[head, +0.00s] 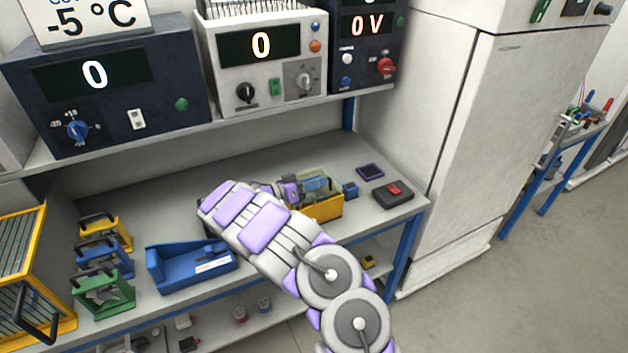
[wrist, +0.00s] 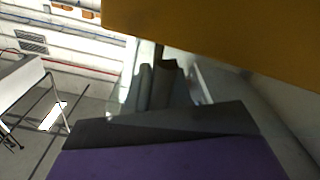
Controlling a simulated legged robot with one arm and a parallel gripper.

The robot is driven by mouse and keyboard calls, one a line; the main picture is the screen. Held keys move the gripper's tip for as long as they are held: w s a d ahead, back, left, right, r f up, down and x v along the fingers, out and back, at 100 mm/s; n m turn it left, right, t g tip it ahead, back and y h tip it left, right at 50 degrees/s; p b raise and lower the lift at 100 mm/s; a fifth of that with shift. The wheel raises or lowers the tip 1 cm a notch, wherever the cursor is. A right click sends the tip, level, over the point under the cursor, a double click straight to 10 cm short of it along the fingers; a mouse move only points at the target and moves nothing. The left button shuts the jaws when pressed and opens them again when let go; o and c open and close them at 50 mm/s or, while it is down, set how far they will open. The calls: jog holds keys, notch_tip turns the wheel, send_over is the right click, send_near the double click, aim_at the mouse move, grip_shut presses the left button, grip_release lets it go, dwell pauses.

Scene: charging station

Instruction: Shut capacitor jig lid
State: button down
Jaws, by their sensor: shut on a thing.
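The capacitor jig (head: 325,208) is a yellow box on the workbench, with a clear lid (head: 322,183) and blue parts showing in it. My gripper (head: 292,191) is at the jig's left side, with the arm reaching in from the front. In the wrist view, the jig's yellow surface (wrist: 225,35) fills the top right. A dark, narrow piece shows just past my dark fingers (wrist: 160,110). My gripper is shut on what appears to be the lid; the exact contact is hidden. I cannot tell the lid's angle.
A small blue block (head: 350,190), a dark purple tablet (head: 370,171) and a black box with a red top (head: 393,194) lie right of the jig. A blue tray (head: 190,268) stands to the left. Instruments line the shelf above. A white cabinet (head: 465,130) stands right.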

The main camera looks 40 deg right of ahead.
jog(key=shift+s, duration=0.1)
jog(key=c, duration=1.2)
grip_release()
jog(key=shift+s, duration=0.15)
jog(key=shift+o, duration=0.2)
jog(key=shift+r, duration=0.55)
notch_tip(320, 180, up, 3)
jog(key=shift+p, duration=0.8)
jog(key=s+a+p, duration=0.2)
jog(key=s+a, duration=0.6)
jog(key=s, duration=0.5)
jog(key=shift+s+a+r, duration=0.15)
jog(key=shift+a+r, duration=0.1)
jog(key=shift+r, duration=0.15)
jog(key=shift+c, duration=0.3)
